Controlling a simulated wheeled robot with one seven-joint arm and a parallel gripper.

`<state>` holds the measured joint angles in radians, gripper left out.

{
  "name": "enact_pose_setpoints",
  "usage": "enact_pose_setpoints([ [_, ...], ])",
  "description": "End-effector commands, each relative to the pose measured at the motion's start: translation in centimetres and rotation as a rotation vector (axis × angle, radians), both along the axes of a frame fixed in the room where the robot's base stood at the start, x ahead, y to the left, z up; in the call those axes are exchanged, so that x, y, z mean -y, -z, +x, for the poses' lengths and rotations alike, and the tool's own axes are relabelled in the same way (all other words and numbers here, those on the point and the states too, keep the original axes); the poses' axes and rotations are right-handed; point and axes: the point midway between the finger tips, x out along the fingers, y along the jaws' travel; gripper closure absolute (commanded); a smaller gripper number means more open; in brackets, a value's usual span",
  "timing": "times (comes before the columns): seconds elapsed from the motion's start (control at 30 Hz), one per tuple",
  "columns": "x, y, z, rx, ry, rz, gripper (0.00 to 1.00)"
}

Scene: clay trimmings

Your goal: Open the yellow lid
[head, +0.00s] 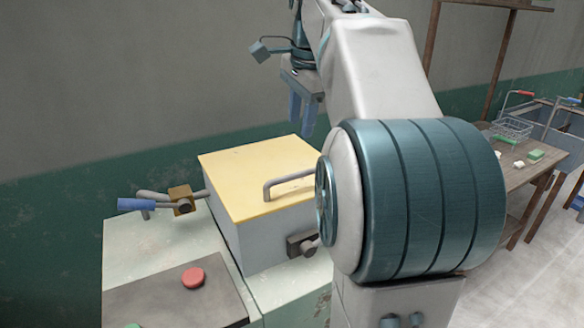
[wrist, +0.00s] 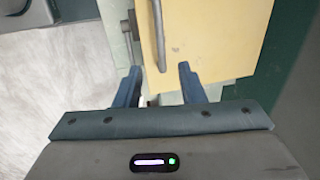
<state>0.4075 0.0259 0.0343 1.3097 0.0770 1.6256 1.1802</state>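The yellow lid (head: 250,175) lies flat and shut on top of a grey box (head: 258,240). A grey bar handle (head: 283,184) stands on the lid near its right side, partly hidden by my arm in the head view. My gripper (head: 302,110) hangs above the lid's far right part, fingers pointing down. In the wrist view the lid (wrist: 212,40) and its handle (wrist: 158,35) lie beyond my gripper (wrist: 160,85). The two blue fingers are apart with nothing between them, and the handle lines up with the gap.
A lever with a blue grip (head: 137,204) and a brass block (head: 181,199) sticks out left of the box. A red button (head: 193,278) sits on a dark panel in front. A wooden table (head: 520,165) with a wire basket (head: 512,129) stands at right. A wall is close behind.

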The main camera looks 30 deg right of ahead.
Motion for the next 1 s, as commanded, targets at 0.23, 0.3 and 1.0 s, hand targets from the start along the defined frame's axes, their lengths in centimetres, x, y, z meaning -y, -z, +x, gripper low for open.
enact_pose_setpoints([
  [0.23, -0.1, 4.9, 0.8, -0.004, -0.002, 0.000, 0.64],
  [0.3, -0.1, 6.4, 1.1, -0.004, -0.002, 0.000, 0.64],
  [1.0, -0.1, 12.6, 2.5, 0.000, -0.004, -0.002, 0.64],
])
